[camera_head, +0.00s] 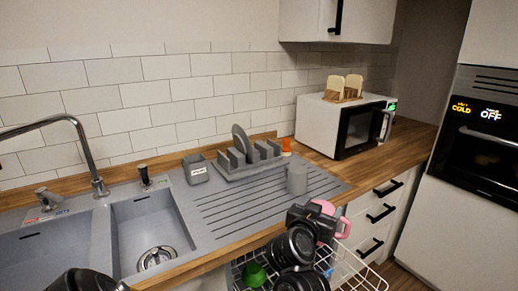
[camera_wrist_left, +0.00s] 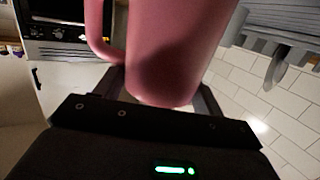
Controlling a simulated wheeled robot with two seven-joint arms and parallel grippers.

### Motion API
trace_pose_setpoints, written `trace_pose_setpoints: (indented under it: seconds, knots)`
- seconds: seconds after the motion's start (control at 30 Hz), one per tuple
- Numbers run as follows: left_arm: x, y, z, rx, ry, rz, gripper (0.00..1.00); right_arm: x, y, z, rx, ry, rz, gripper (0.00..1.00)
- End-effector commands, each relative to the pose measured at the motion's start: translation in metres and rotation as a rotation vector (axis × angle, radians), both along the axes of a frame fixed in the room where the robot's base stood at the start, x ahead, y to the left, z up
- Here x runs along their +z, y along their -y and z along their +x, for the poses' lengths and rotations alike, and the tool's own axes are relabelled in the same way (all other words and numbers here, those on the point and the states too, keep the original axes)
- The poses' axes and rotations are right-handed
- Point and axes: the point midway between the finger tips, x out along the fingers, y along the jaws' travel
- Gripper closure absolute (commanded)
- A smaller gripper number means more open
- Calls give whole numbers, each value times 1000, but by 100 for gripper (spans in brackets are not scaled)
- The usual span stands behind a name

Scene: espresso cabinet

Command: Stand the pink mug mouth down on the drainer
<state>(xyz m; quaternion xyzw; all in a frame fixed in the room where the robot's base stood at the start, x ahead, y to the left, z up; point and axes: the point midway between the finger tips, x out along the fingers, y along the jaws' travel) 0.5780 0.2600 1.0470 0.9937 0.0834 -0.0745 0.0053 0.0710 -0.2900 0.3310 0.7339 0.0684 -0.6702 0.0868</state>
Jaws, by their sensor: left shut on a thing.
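The pink mug (camera_head: 344,228) is in the jaws of my left gripper (camera_head: 318,217), in front of the counter edge and above an open wire rack. The gripper and wrist hide most of it in the head view. In the left wrist view the mug (camera_wrist_left: 180,45) fills the upper middle between the fingers, with its handle on the left. I cannot tell which way its mouth faces. The ribbed grey drainer (camera_head: 232,217) lies right of the sink basins, behind and left of the mug. My right gripper is not in view.
A grey cup (camera_head: 297,179) stands on the drainer's right part. A dish rack (camera_head: 232,170) with a plate and a grey caddy (camera_head: 196,169) stand behind. The wire rack (camera_head: 372,281) below holds a green item (camera_head: 254,273). The drainer's front and left are clear.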

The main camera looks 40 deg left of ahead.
Motion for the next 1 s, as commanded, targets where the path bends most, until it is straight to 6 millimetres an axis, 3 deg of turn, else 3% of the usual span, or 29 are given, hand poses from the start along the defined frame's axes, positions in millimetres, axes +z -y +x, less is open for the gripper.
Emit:
trace_pose_setpoints:
  seconds: [0.03,0.1,0.3,0.5,0.7,1.0]
  knots:
    - [20,-18,9,71,-4,2,63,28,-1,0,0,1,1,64]
    - [30,-47,21,184,-4,2,63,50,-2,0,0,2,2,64]
    - [51,-133,40,500,-3,1,63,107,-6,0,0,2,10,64]
    - [64,-201,39,744,-3,-1,63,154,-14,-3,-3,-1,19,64]
    - [68,-239,32,879,1,-1,63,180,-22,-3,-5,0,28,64]
    - [65,-253,29,928,4,-1,63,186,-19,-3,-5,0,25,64]
